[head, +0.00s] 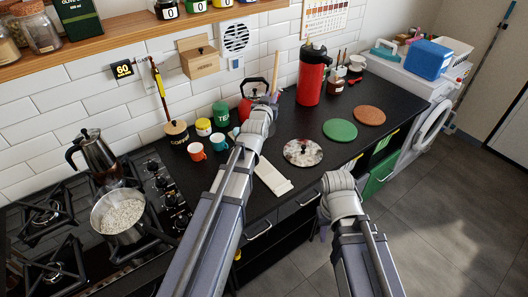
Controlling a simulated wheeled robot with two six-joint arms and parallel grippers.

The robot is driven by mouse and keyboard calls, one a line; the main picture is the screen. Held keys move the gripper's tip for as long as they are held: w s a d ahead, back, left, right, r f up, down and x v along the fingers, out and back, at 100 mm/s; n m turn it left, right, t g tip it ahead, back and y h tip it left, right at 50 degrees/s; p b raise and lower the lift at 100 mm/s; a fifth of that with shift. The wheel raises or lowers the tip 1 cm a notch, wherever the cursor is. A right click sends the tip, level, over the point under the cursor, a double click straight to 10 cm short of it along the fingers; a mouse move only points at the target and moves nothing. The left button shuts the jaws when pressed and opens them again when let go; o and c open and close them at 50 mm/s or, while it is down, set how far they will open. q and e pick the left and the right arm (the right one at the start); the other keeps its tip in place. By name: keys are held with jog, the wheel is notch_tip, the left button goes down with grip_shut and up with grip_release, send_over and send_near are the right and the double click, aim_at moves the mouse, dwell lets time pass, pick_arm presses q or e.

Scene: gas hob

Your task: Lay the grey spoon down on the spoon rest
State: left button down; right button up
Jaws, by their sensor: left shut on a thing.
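My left gripper (268,103) is over the counter in front of the red kettle, mostly hidden by its own wrist. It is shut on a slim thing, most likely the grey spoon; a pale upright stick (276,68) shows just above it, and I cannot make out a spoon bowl. A cream flat piece (273,178), which looks like the spoon rest, lies on the black counter, right of my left forearm and below the gripper in the picture. My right gripper (323,233) is low in front of the counter, mostly hidden behind its wrist; its opening does not show.
A red kettle (247,108) stands behind my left gripper. Orange (196,151) and teal (218,142) mugs stand to its left. A speckled round lid (303,152) lies right of the cream piece. A pot (119,216) sits on the hob. Green (340,130) and brown (370,115) discs lie further right.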

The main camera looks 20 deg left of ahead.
aim_at(269, 132)
pick_arm(q)
jog(key=f+g, duration=0.1)
jog(key=f, duration=0.1)
jog(key=s+f+g, duration=0.1)
jog(key=f, duration=0.1)
jog(key=f+g, duration=0.2)
jog(key=f, duration=0.1)
jog(key=shift+s+a+m+h, duration=0.2)
jog(key=shift+m+h, duration=0.1)
jog(key=shift+h, duration=0.1)
jog(key=s+f+g, duration=0.2)
jog(key=f, duration=0.1)
jog(key=s+f+m+g+p, duration=0.1)
jog(key=f, duration=0.1)
jog(key=shift+d+g+h, duration=0.35)
jog(key=shift+g+h, duration=0.05)
jog(key=s+d+f+m+g, duration=0.1)
jog(key=s+f+g, duration=0.3)
jog(key=s, duration=0.3)
jog(key=shift+d, duration=0.15)
jog(key=shift+f, duration=0.2)
jog(key=shift+f+b, duration=3.05)
jog(key=shift+f, duration=0.1)
jog(key=c, duration=0.8)
grip_release()
jog(key=shift+o, duration=0.2)
